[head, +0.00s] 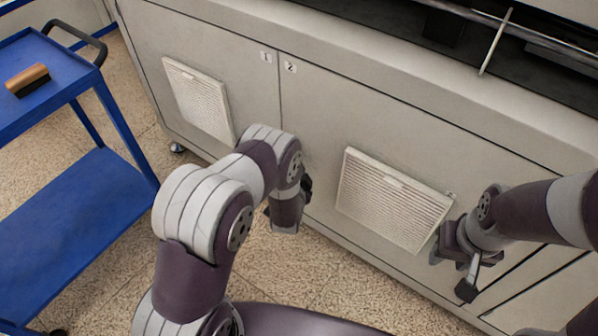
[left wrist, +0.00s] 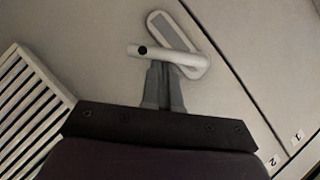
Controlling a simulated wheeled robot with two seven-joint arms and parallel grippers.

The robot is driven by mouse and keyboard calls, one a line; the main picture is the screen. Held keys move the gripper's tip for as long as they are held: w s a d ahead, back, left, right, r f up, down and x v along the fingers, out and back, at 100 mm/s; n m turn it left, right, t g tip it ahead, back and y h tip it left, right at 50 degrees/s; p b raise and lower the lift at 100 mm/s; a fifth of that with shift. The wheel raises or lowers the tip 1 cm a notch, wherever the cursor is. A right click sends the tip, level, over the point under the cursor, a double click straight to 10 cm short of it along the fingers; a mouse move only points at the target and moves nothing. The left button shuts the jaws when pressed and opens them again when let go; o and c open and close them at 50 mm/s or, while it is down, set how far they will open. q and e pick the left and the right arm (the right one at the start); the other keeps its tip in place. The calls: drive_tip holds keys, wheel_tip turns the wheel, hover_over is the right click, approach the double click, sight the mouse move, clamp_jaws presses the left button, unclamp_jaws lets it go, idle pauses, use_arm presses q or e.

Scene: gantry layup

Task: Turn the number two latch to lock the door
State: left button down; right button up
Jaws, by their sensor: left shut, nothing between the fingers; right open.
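The number two latch shows in the left wrist view as a light grey lever handle (left wrist: 160,55) on an elongated plate (left wrist: 170,31). The lever lies at an angle to the plate, its free end pointing left. It sits on the door panel beside the seam, on the same side as the 2 label (left wrist: 274,160). My left gripper (left wrist: 165,72) is shut and empty, its fingertips right at the lever; contact cannot be told. In the head view my left arm hides the latch. My right gripper (head: 458,258) is open and empty, in front of the cabinet at right.
Door 1 (head: 152,60) and door 2 (head: 330,110) meet at a seam. Vent grilles (head: 199,100) and (head: 393,200) stick out from the doors. A blue cart (head: 85,215) with a wooden-handled brush (head: 27,80) stands at left. Speckled floor (head: 290,265) shows below.

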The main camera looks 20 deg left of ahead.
use_arm(q)
drive_tip(key=f+m+t+y+b, duration=0.1)
drive_tip(key=b, duration=0.1)
drive_tip(key=a+f+m+t+b, duration=0.1)
drive_tip(key=m, duration=0.1)
drive_tip(key=a+f+m+t+y+b, duration=0.1)
drive_tip(key=b, duration=0.1)
drive_tip(key=shift+w+f+m+y+b, duration=0.1)
drive_tip(key=shift+w+m+y+b, duration=0.2)
drive_tip(key=shift+w+b, duration=0.05)
drive_tip(key=shift+w+a+f, duration=0.1)
drive_tip(key=shift+a+f, duration=0.05)
drive_tip(key=shift+a, duration=0.05)
idle(0.6)
